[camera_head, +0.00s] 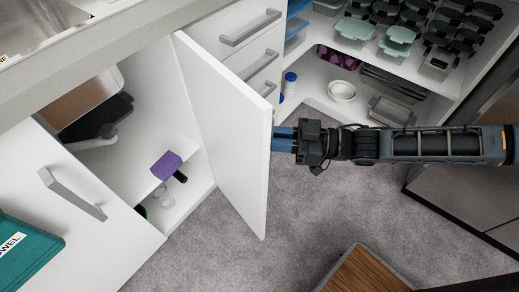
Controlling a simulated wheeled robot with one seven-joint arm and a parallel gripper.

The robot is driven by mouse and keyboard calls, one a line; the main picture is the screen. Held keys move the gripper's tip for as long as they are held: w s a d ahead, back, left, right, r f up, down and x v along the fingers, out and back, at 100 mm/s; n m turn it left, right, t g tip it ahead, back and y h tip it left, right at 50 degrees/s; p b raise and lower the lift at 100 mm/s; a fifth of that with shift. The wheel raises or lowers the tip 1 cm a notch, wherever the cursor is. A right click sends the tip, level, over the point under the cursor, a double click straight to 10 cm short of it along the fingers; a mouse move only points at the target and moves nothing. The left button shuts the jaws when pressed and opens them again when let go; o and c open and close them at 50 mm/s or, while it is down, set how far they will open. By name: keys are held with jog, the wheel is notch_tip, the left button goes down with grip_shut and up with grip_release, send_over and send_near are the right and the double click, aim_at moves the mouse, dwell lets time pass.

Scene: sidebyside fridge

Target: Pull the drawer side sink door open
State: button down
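The white drawer side sink door (225,125) stands swung well out from the cabinet, hinged on the side toward the drawers. Its inner face shows; its outer face and handle are hidden. My gripper (282,138) reaches in from the right, with its blue fingers at the door's free edge on the outer side. The fingertips are partly hidden by the door, so I cannot tell whether they touch it or hold its handle. The open sink cabinet (180,205) shows a purple item (166,165) inside.
The other sink door (85,220) at left is closed, with a grey handle (72,194). Drawers with handles (250,27) are behind the open door. Open shelves with containers (398,40) are at upper right. A wooden-topped item (365,272) stands at the bottom. Grey floor (310,215) is clear.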

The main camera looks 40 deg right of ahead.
jog(key=shift+n+g+y, duration=0.8)
jog(key=shift+w+d+b, duration=0.2)
jog(key=shift+w+d, duration=0.05)
jog(key=shift+d, duration=0.45)
jog(key=shift+w+d+b, duration=0.15)
jog(key=shift+w+d, duration=0.15)
jog(key=shift+d, duration=0.35)
jog(key=shift+w+d+b, duration=0.2)
jog(key=shift+w+d, duration=0.05)
jog(key=shift+d, duration=0.45)
jog(key=c, duration=1.1)
grip_release()
jog(key=shift+w+a, duration=0.1)
jog(key=shift+s, duration=0.25)
jog(key=shift+v, duration=3.95)
jog(key=shift+w, duration=0.1)
jog(key=shift+f, duration=0.1)
